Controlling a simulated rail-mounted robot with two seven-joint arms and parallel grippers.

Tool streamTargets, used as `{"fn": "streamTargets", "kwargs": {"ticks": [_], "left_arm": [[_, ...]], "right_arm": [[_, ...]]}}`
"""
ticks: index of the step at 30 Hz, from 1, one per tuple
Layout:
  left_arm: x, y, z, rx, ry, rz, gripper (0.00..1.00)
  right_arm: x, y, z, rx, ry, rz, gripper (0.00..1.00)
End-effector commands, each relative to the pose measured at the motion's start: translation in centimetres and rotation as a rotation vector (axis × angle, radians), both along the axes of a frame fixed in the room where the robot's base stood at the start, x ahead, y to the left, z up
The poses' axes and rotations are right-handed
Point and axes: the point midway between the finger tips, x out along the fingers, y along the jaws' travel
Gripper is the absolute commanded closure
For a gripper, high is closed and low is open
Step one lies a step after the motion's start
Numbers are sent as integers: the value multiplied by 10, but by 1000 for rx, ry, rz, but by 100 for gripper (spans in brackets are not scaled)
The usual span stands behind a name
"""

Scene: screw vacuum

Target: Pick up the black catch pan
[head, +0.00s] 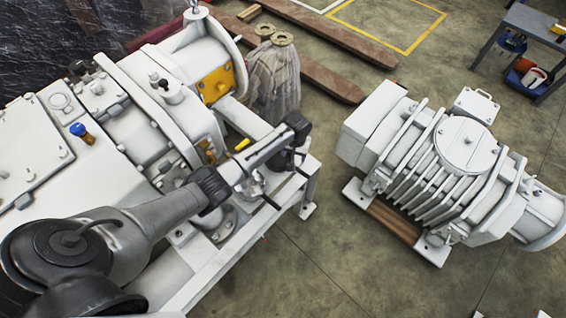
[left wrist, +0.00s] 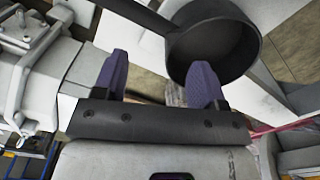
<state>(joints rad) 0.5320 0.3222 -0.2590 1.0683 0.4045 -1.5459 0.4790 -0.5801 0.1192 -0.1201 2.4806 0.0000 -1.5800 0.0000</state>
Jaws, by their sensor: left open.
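The black catch pan (left wrist: 215,48) shows at the top of the left wrist view, round and dark, with its handle (left wrist: 142,14) running off toward the upper left. My left gripper (left wrist: 160,62) is open, its two purple fingers apart. The handle lies just beyond the fingertips, and the right fingertip overlaps the pan in the picture. I cannot tell whether they touch. In the head view my left gripper (head: 286,187) is by the end of the white machine frame. The pan is hard to make out there behind my gripper. My right gripper is not in view.
A large white pump machine (head: 160,100) on a frame fills the left. A second ribbed white pump (head: 450,165) stands on the floor at right. A wrapped object (head: 273,80) stands behind. A cart (head: 530,45) is at the upper right. Floor between the pumps is clear.

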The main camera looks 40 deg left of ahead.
Motion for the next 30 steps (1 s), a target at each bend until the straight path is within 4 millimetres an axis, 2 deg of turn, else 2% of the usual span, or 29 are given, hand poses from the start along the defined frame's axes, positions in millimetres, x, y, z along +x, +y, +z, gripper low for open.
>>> {"fn": "streamTargets", "kwargs": {"ticks": [8, 18, 26, 30], "left_arm": [[-1, 0, -14, 0, 0, -1, 35], [-4, 0, -52, 0, 0, 0, 35], [-4, 0, -53, 0, -1, 0, 35], [-4, 0, -53, 0, -1, 0, 47]], "right_arm": [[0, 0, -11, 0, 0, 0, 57], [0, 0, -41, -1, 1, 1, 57], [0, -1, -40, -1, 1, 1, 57], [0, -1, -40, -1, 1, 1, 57]]}}
